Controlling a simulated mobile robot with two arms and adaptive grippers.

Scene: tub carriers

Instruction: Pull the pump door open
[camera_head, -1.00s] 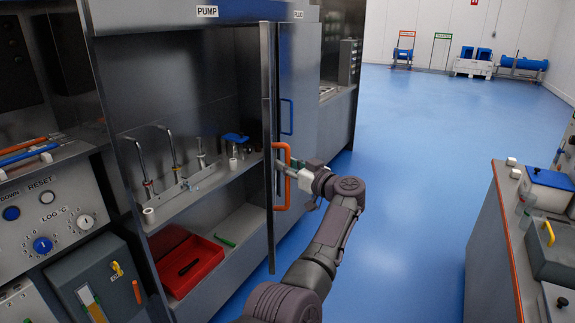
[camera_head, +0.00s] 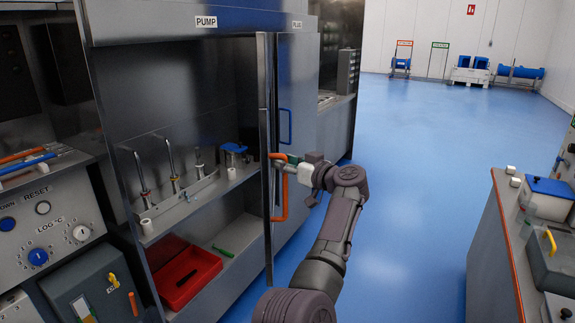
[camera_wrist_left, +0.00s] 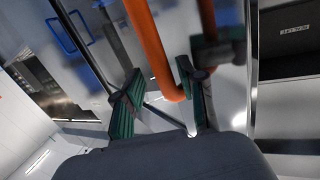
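The pump cabinet, under the label PUMP (camera_head: 206,22), stands open. Its steel door (camera_head: 267,100) is swung out, edge toward me, with an orange bar handle (camera_head: 284,200) on it. My left gripper (camera_head: 284,164) is at the upper end of that handle. In the left wrist view the left gripper (camera_wrist_left: 163,100) has its two green-padded fingers spread apart, with the end of the orange handle (camera_wrist_left: 150,45) between them. A gap shows beside the handle, so it does not look clamped. A second orange bar nearby may be its reflection. My right gripper is not in view.
Inside the cabinet are a shelf with metal taps, a blue-lidded pot (camera_head: 234,153) and a red tray (camera_head: 186,274). A neighbouring door with a blue handle (camera_head: 285,126) stands just behind. A counter (camera_head: 492,250) is on the right. Blue floor between is clear.

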